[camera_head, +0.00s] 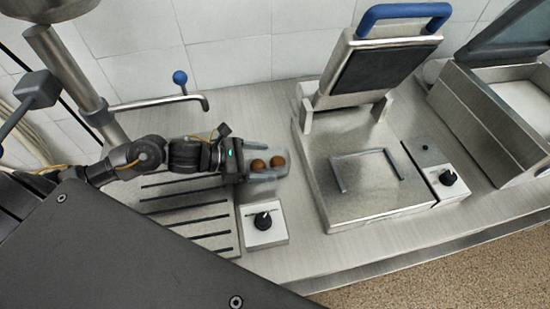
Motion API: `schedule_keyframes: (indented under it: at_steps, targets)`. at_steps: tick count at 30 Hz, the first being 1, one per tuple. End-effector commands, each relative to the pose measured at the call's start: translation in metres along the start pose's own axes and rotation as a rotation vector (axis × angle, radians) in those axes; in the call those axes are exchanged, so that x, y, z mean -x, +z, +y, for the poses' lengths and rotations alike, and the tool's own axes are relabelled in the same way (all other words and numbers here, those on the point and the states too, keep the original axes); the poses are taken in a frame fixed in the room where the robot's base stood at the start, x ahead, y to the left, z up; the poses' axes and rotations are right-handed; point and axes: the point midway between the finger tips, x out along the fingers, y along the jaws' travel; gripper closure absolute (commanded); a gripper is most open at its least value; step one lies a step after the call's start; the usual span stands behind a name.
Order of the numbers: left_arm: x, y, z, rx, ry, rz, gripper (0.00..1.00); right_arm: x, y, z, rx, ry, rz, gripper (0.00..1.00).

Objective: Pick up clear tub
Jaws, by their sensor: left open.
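A clear tub (268,156) stands on the steel counter near the middle of the head view. It holds two round brown items (277,161). My left gripper (279,162) reaches in from the left, with its grey fingers open on either side of the tub. Whether the fingers touch the tub walls cannot be told. The fingers and gripper body hide part of the tub. My right gripper is not in view.
A white box with a black knob (264,222) sits just below the tub. A press with a raised lid and blue handle (405,14) stands to the right. A tap (180,79) is behind my arm, above a slotted drain (190,215). A steel bin (490,120) is far right.

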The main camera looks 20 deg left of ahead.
Motion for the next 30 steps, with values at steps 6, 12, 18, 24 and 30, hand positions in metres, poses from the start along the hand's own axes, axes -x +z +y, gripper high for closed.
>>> schedule_keyframes:
  at_steps: [6,12,18,24,30]
  targets:
    - [-0.0055,-0.0042,-0.0024,0.004,0.011,0.001,0.18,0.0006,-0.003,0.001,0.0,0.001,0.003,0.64]
    - [-0.0053,-0.0042,-0.0022,0.004,0.011,0.001,0.23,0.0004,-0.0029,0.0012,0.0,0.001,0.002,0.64]
    - [-0.0055,-0.004,-0.0022,0.004,0.011,0.001,0.5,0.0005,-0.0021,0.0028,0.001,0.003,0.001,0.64]
    - [-0.0054,-0.0037,-0.0021,0.004,0.011,0.0,0.65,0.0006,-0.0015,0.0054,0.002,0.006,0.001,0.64]
    - [-0.005,-0.0027,-0.002,0.003,0.011,0.0,0.65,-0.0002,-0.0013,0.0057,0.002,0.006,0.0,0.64]
